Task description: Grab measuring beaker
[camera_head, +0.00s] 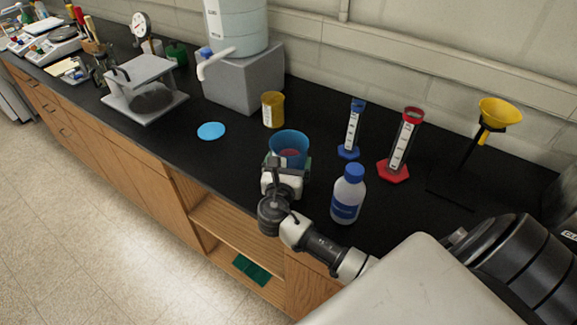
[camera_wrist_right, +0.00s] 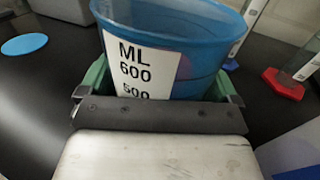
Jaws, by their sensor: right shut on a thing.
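The measuring beaker (camera_head: 289,142) is blue and translucent, upright over the black counter in the head view. In the right wrist view the beaker (camera_wrist_right: 185,45) fills the upper middle, with a white label reading ML 600 and 500. My right gripper (camera_head: 287,172) is at the beaker's near side. Its green-lined fingers (camera_wrist_right: 158,90) lie on both sides of the beaker, shut on it. The beaker's lower part is hidden by the gripper. I cannot tell whether its base touches the counter. My left gripper is not in view.
A white bottle with a blue cap (camera_head: 348,195) stands just right of my right gripper. A yellow beaker (camera_head: 272,109), blue cylinder (camera_head: 352,130) and red cylinder (camera_head: 402,146) stand behind. A flat blue disc (camera_head: 211,131) lies left, with bare counter around it.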

